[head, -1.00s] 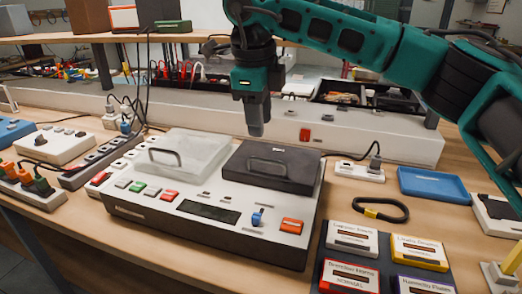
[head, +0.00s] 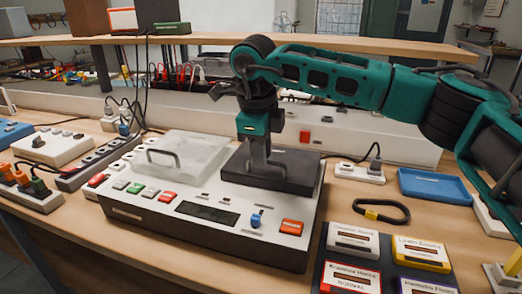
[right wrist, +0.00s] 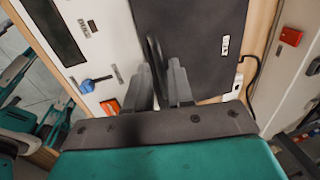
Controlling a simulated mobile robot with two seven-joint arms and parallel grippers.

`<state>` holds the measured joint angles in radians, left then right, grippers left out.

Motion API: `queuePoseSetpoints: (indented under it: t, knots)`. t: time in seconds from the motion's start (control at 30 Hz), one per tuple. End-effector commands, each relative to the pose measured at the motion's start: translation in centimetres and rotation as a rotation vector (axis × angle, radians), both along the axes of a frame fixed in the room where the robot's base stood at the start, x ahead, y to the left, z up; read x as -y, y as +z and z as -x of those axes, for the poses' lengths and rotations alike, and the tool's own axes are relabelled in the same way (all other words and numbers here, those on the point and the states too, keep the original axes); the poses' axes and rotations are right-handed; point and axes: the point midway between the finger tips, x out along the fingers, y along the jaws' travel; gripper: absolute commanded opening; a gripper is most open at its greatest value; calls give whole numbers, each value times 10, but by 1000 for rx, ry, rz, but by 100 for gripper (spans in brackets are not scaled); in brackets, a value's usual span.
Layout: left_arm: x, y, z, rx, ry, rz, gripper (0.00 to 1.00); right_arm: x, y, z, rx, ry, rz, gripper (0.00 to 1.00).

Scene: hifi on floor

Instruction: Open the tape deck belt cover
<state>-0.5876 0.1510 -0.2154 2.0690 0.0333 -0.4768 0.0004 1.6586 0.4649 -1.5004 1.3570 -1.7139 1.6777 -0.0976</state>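The tape deck (head: 170,220) is a pale box with coloured buttons and a blue lever on the bench. Its dark belt cover (head: 300,178) lies flat and closed on the deck's right rear; it also shows in the right wrist view (right wrist: 205,40). My right gripper (head: 263,172) points down over the cover. In the right wrist view its fingers (right wrist: 161,72) stand apart on either side of the cover's black loop handle (right wrist: 153,50), with a visible gap between them. The handle is mostly hidden by the fingers in the head view. My left gripper is not in view.
A translucent lid (head: 190,150) with its own handle is left of the cover. A black belt loop (head: 381,211), a blue tray (head: 435,187) and several labelled cassettes (head: 352,238) lie to the right. A grey raised ledge and a shelf stand behind the deck.

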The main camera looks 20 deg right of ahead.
Motion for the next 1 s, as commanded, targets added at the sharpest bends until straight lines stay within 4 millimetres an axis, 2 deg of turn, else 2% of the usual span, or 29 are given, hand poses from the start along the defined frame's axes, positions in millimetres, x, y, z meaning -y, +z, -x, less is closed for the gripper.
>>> queuePoseSetpoints:
  t: [0.03, 0.2, 1.0]
  knots:
    - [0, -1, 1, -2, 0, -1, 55, 0, 0, 0, 0, 0, 0, 17]
    - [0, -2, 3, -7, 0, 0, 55, 0, 0, 0, 0, 0, 0, 1]
    - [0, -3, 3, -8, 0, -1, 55, -1, 1, 0, 0, 1, -1, 0]
